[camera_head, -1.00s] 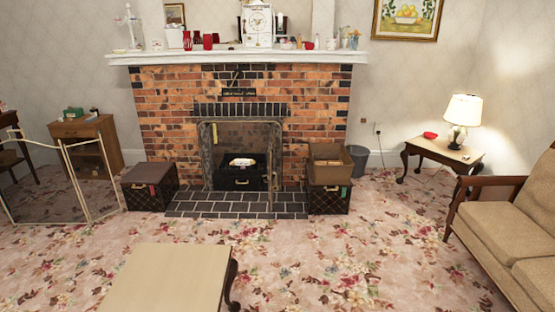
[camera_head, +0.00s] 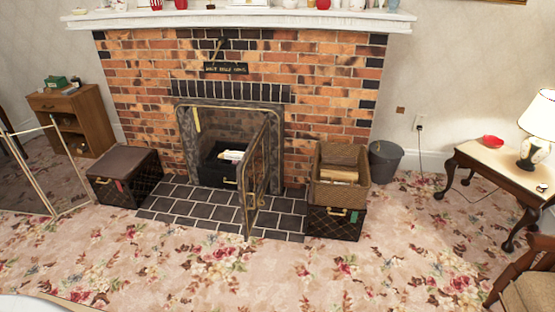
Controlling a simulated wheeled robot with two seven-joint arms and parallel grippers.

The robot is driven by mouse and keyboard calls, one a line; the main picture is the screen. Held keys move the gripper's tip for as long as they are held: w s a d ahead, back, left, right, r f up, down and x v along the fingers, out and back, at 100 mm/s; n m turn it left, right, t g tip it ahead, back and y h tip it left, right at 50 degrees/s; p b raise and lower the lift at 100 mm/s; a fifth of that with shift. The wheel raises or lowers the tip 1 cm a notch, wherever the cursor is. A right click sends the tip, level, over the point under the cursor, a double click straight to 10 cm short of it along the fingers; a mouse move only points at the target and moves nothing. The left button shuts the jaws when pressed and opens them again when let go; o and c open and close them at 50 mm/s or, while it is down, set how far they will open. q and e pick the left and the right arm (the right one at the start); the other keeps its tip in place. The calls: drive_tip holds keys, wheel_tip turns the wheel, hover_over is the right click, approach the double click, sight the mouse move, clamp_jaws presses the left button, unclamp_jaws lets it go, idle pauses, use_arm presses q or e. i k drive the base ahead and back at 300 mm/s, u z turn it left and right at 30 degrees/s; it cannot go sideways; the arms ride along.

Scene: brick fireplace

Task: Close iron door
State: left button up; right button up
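The iron door (camera_head: 256,178) is a dark framed panel hinged at the right side of the fireplace opening. It stands swung out over the tiled hearth, seen nearly edge-on. The fireplace opening (camera_head: 205,135) has a grey metal surround, and its left part is uncovered. A black box (camera_head: 214,169) with pale items on top sits inside, partly hidden by the door. Neither of my grippers is in the view.
A dark chest (camera_head: 124,174) stands left of the hearth (camera_head: 180,204). A wicker basket (camera_head: 339,179) on another chest (camera_head: 335,224) stands close right of the door. A folding screen (camera_head: 40,170) is at left. Carpet in front is clear.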

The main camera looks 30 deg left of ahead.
sight(258, 172)
drive_tip(key=i, duration=0.3)
drive_tip(key=u, duration=1.05)
drive_tip(key=k, duration=0.25)
drive_tip(key=z, duration=0.15)
